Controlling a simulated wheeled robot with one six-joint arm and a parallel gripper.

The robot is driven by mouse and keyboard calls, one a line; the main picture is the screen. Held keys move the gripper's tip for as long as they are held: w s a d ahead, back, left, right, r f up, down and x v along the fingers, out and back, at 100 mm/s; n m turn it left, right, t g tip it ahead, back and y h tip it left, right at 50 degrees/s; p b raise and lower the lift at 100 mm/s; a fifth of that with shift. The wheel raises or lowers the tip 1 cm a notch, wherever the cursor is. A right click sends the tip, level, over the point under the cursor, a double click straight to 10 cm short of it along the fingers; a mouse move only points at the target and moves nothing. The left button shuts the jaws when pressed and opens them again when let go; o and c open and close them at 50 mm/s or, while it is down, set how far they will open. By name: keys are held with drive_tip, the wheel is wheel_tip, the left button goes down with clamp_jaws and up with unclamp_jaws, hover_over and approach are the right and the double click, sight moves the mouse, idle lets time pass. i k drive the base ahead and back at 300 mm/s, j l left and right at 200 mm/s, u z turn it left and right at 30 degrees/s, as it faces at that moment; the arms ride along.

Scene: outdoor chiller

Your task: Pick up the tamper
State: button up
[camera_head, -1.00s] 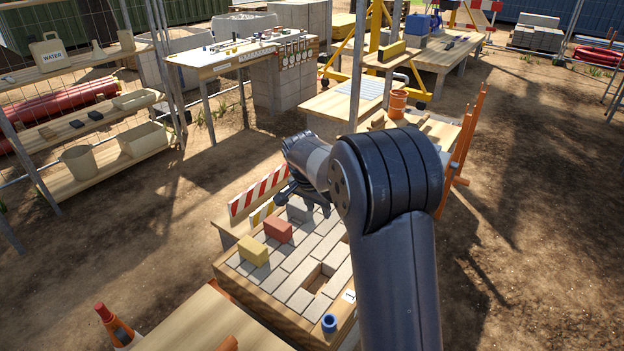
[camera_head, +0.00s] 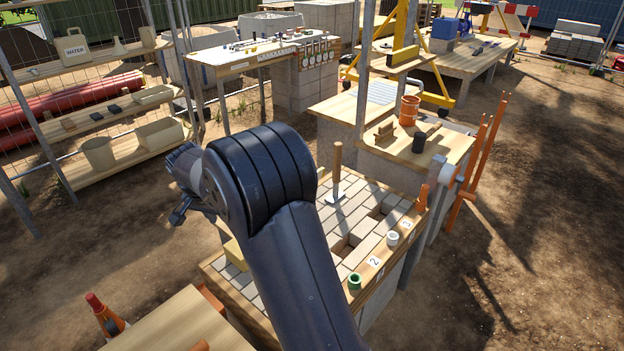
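The tamper (camera_head: 337,172) has a pale wooden upright handle and a flat metal foot. It stands on the grey paving blocks of the paved bench (camera_head: 352,215), just right of my arm's elbow. My gripper (camera_head: 178,217) is at the left, beyond the elbow, in the air left of the paved bench and well apart from the tamper. Its fingers are small, dark and partly hidden by my arm, so I cannot tell whether they are open or shut.
The paving has open gaps. A yellow block (camera_head: 234,254) is partly hidden by my arm. A side table (camera_head: 450,150) holds an orange bucket (camera_head: 409,110) and a black cup.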

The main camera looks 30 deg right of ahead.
sight(337, 195)
drive_tip(key=i+l+u, duration=0.15)
drive_tip(key=l+u, duration=0.15)
drive_tip(key=l, duration=0.75)
drive_tip(key=l+u, duration=0.3)
drive_tip(key=l, duration=2.25)
drive_tip(key=i, duration=0.05)
